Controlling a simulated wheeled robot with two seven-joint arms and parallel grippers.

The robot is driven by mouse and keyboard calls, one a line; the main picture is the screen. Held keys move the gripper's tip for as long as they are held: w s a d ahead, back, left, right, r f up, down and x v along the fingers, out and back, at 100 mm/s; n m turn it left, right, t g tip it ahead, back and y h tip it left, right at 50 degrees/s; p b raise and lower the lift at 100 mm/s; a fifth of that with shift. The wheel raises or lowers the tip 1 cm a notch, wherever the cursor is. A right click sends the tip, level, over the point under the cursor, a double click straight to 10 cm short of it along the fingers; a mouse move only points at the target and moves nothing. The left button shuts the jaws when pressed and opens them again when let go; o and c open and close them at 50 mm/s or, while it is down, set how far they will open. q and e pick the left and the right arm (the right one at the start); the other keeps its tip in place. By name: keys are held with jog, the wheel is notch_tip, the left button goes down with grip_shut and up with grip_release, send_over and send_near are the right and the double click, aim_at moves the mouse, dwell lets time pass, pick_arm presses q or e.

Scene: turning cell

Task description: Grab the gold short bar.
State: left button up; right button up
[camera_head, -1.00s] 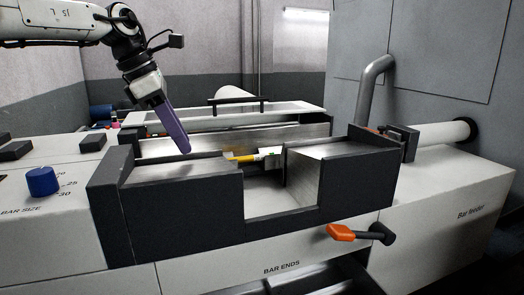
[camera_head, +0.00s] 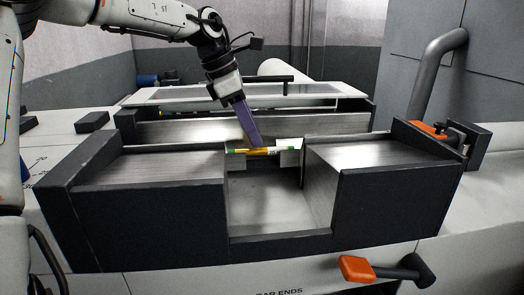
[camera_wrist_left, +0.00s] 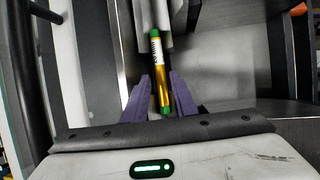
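The gold short bar (camera_head: 258,151) has green ends and a white label. It lies across light grey supports at the back of the open gap in the dark machine housing. In the left wrist view the bar (camera_wrist_left: 160,72) runs lengthwise up the picture. My left gripper (camera_head: 256,145), with purple fingers, points down at the bar from above. In the left wrist view its fingers (camera_wrist_left: 162,88) stand apart on either side of the bar's near part, with small gaps visible. The head view hides part of the bar behind the fingers. My right gripper is out of view.
Dark housing walls (camera_head: 140,225) and bright metal slopes (camera_head: 160,165) flank the gap. A long handle (camera_head: 250,79) sits behind on the pale cover. An orange-ended lever (camera_head: 356,268) sticks out at the front. The gap's pale floor (camera_head: 270,205) is clear.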

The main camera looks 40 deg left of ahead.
aim_at(258, 149)
pick_arm(q)
jog(key=x, duration=0.4)
grip_shut()
jog(key=shift+r, duration=0.15)
jog(key=shift+w+r, duration=0.1)
